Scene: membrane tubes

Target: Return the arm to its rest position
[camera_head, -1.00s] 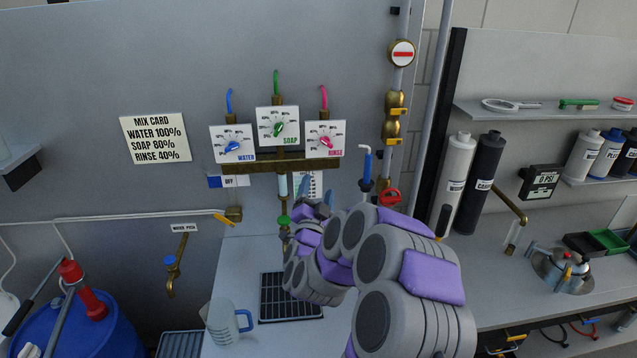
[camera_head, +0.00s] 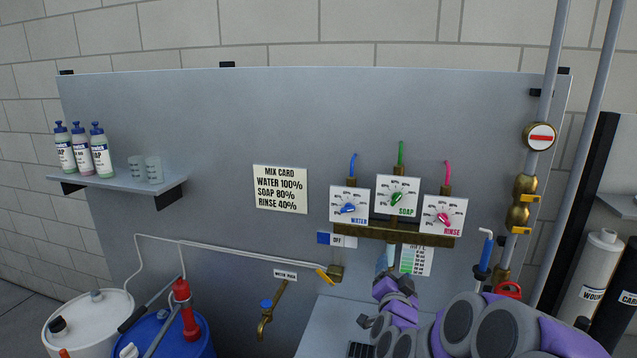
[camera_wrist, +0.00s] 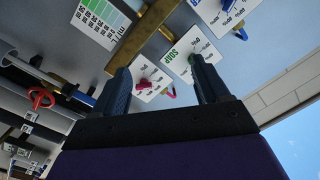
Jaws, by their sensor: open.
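My arm, grey with purple pads, reaches up from the lower right in the head view toward the dial panel. My gripper (camera_wrist: 160,88) is open in the wrist view, with two dark fingers apart and nothing between them held. Past the fingers are the soap dial (camera_wrist: 190,55) and the rinse dial (camera_wrist: 150,82). In the head view the gripper end (camera_head: 395,280) is small and sits just below the brass manifold (camera_head: 395,234), partly over the clear tube. Whether it touches anything cannot be told.
The water dial (camera_head: 349,206) and mix card (camera_head: 281,189) are on the grey panel. A brass valve pipe (camera_head: 521,205) stands at right. A brass tap (camera_head: 268,312), blue drum (camera_head: 165,335) and white drum (camera_head: 88,325) are at lower left. A shelf (camera_head: 120,182) holds bottles and cups.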

